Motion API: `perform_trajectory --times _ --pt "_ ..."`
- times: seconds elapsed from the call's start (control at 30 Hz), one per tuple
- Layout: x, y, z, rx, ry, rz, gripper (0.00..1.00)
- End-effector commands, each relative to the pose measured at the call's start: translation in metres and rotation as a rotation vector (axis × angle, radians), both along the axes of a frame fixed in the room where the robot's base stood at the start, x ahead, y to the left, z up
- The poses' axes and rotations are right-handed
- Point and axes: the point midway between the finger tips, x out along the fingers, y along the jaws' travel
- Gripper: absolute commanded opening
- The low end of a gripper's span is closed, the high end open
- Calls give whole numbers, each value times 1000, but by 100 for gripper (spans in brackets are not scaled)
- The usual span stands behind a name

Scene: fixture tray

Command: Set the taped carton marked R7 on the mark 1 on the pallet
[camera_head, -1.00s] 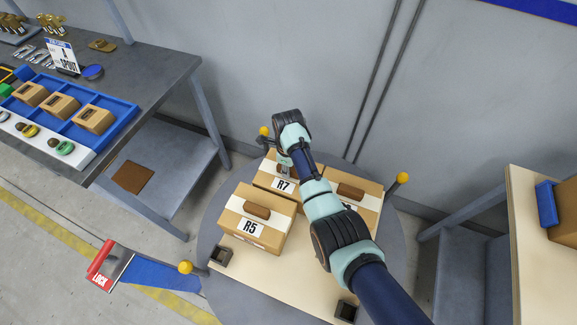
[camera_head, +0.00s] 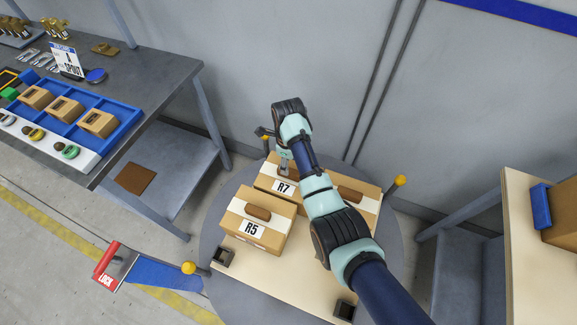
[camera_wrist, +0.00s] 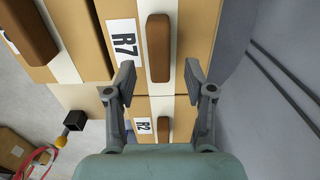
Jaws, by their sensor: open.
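The taped carton marked R7 (camera_head: 265,184) stands behind the R5 carton on a pale wooden board (camera_head: 280,283). It has a white tape strip and a brown handle block on top; the block (camera_wrist: 158,48) shows in the wrist view. My gripper (camera_wrist: 160,78) is open and empty above the R7 carton. Its two fingers are on either side of the handle block's near end, apart from it in the picture. In the head view my gripper (camera_head: 284,164) and arm hide part of the carton. I cannot make out a mark 1.
The R5 carton (camera_head: 271,236) stands in front of R7, and a carton marked R2 (camera_wrist: 150,104) is beside it. Yellow-knobbed posts (camera_head: 189,268) ring the round grey platform (camera_head: 213,210). A workbench (camera_head: 150,80) is at left, and a wall behind.

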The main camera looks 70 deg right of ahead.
Motion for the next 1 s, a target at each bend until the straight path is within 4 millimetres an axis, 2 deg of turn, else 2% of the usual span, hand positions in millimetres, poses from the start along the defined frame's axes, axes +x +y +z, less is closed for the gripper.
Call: perform_trajectory --times 0.03,0.1,0.3,0.87,0.97,1.0 --pt "0 0 19 -2 -1 0 54" --pt "0 0 34 -1 -1 0 54" --pt "0 0 61 0 0 0 54" --pt "2 1 63 -2 -2 11 54" --pt "22 19 63 -44 -36 165 54" --pt "37 35 65 -82 -64 298 54"
